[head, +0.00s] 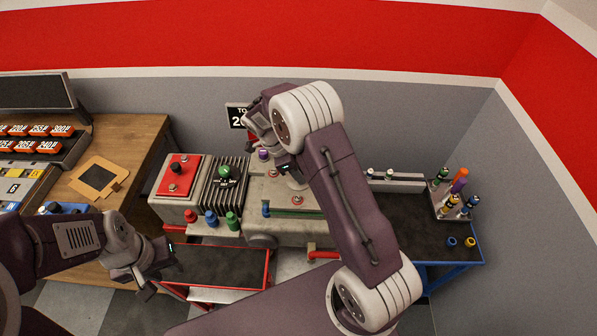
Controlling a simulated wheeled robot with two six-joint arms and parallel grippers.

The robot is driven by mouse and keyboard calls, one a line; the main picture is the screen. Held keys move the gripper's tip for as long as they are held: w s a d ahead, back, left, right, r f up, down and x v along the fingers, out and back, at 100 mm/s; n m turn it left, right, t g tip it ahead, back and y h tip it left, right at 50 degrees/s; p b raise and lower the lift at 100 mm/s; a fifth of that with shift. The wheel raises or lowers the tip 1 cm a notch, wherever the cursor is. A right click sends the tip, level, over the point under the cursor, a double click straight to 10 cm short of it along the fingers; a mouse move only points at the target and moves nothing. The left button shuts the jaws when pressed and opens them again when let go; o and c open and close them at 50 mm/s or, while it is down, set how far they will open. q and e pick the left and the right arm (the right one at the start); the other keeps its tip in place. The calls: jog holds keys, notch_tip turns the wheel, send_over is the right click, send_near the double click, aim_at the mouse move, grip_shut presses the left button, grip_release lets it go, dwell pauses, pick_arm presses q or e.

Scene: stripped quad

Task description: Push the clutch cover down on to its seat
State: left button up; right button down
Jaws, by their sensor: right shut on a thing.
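The grey-beige engine block (255,222) stands on a stand in the middle of the head view. Its top carries a red plate (172,188) with a black knob and a black finned part (224,190) with a green knob. I cannot tell for sure which part is the clutch cover. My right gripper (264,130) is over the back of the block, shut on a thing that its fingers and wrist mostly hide. A purple knob (263,155) shows just below it. My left gripper (160,271) is open and empty, in front of the block's left end.
A red-framed tray (228,270) is low in front of the block. A wooden bench (125,150) is at left. A dark side table (420,238) at right bears a rack (452,200) of coloured-handled pieces. A sign (237,115) stands behind the block.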

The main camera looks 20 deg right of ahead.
aim_at(288, 182)
jog(key=shift+f+b, duration=0.85)
jog(key=shift+f, duration=0.1)
jog(key=c, duration=1)
grip_release()
jog(key=shift+r, duration=0.1)
jog(key=shift+a+r, duration=0.15)
jog(key=shift+r, duration=0.1)
jog(key=s+b+v, duration=0.1)
jog(key=v, duration=0.7)
jog(key=shift+w+r, duration=0.2)
jog(key=shift+w, duration=0.35)
